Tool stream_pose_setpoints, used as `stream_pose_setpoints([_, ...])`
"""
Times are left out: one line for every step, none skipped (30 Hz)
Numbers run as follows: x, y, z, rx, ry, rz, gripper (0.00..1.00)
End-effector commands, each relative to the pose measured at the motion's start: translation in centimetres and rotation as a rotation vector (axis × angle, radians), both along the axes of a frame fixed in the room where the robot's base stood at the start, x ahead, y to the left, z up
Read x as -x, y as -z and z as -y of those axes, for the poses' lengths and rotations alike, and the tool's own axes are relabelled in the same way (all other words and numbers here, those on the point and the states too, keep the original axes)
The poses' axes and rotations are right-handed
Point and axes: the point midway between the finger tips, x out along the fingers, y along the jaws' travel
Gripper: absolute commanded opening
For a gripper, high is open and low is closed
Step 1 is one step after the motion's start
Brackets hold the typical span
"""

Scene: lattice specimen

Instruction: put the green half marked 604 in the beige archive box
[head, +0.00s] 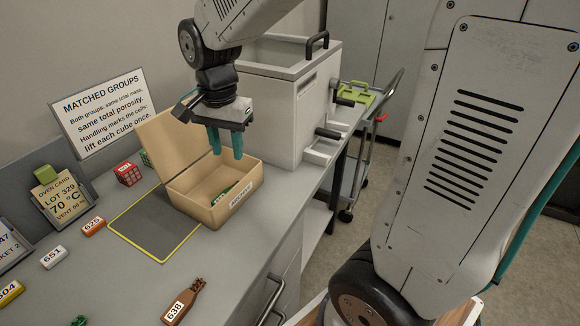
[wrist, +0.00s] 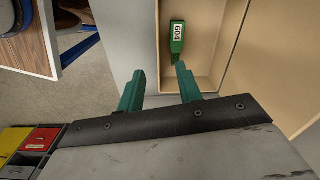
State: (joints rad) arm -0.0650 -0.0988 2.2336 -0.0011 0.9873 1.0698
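The beige archive box (head: 232,208) stands on the bench with its lid up at the back; it also shows in the wrist view (wrist: 207,52). The green half marked 604 (wrist: 177,38) lies inside the box on its floor, label up. In the head view only part of this green half (head: 221,196) shows over the box's front wall. My gripper (head: 227,155) is above the box opening, its two teal fingers apart with nothing between them. In the wrist view my gripper (wrist: 159,70) is open and clear of the green half.
A dark mat with a yellow border (head: 150,232) lies left of the box. An orange half 625 (head: 93,226), a white half 651 (head: 54,257) and a brown half 638 (head: 183,302) lie on the bench. A red cube (head: 127,174) and a large grey cabinet unit (head: 275,105) stand behind.

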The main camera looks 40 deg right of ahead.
Motion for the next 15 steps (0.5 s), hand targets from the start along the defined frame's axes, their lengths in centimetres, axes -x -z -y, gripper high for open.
stream_pose_setpoints([1.7,-1.2,0.4,0.001,-0.071,0.017,0.35])
stream_pose_setpoints([2.8,-1.9,0.6,0.003,-0.123,0.022,0.35])
stream_pose_setpoints([4.3,-2.5,0.8,0.006,-0.192,0.029,0.35])
stream_pose_setpoints([5.4,-3.0,1.0,0.008,-0.245,0.033,0.35])
stream_pose_setpoints([6.5,-3.4,1.1,0.011,-0.297,0.038,0.35])
stream_pose_setpoints([7.9,-3.9,1.3,0.015,-0.367,0.045,0.35])
stream_pose_setpoints([9.0,-4.2,1.5,0.018,-0.419,0.049,0.35])
stream_pose_setpoints([10.1,-4.5,1.6,0.022,-0.47,0.055,0.35])
stream_pose_setpoints([11.5,-4.7,1.8,0.027,-0.539,0.058,0.35])
stream_pose_setpoints([12.5,-4.9,1.9,0.031,-0.588,0.064,0.35])
stream_pose_setpoints([13.6,-5.0,2.0,0.035,-0.637,0.067,0.35])
stream_pose_setpoints([14.8,-5.1,2.2,0.041,-0.7,0.072,0.35])
stream_pose_setpoints([15.7,-5.1,2.2,0.045,-0.744,0.074,0.35])
stream_pose_setpoints([16.4,-5.1,2.3,0.049,-0.784,0.077,0.35])
stream_pose_setpoints([17.4,-5.1,2.4,0.054,-0.834,0.08,0.35])
